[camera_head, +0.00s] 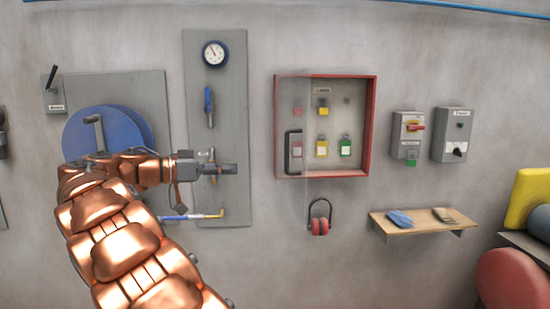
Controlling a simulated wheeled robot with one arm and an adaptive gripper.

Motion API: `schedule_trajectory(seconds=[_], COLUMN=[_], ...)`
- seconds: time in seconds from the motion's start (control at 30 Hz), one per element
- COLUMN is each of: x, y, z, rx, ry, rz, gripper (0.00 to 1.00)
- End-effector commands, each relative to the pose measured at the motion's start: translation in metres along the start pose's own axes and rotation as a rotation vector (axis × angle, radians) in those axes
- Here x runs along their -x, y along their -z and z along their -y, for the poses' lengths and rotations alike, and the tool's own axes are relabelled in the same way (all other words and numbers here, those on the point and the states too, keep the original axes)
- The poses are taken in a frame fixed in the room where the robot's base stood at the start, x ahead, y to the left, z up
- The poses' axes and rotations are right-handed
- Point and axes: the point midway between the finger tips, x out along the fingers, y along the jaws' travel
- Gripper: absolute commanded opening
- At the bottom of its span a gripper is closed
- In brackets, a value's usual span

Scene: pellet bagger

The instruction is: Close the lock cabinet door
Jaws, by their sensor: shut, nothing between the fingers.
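The lock cabinet (373,125) is a shallow red-framed box on the wall, right of the middle. A clear door panel with a dark upright handle (289,153) shows over its left part. A faint vertical edge of the panel shows inside the frame, so the door seems to stand open, but its angle is hard to tell. Several coloured padlocks, including a green one (345,147), hang inside. My gripper (234,169) is shut and empty. It points right, left of the cabinet and apart from the handle in the picture.
Behind my gripper is a grey panel (233,90) with a gauge (215,54) and valves. Red ear muffs (319,219) hang below the cabinet. A wooden shelf (425,227) and switch boxes (452,133) are at right. A blue reel (92,130) is at left.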

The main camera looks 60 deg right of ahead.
Motion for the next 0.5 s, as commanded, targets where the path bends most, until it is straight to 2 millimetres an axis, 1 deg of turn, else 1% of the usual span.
schedule_trajectory(seconds=[0.03,0.1,0.2,0.37,0.5], x=[0.002,0.004,0.005,0.004,-0.006], y=[0.003,0.012,0.017,0.022,0.025], z=[0.007,0.01,0.014,0.015,0.013], rx=[-0.051,-0.122,-0.187,-0.229,-0.23], ry=[-0.013,-0.028,-0.045,-0.055,-0.054], rz=[-0.026,-0.054,-0.082,-0.099,-0.1], gripper=[0.0,0.0,0.0,0.0,0.0])
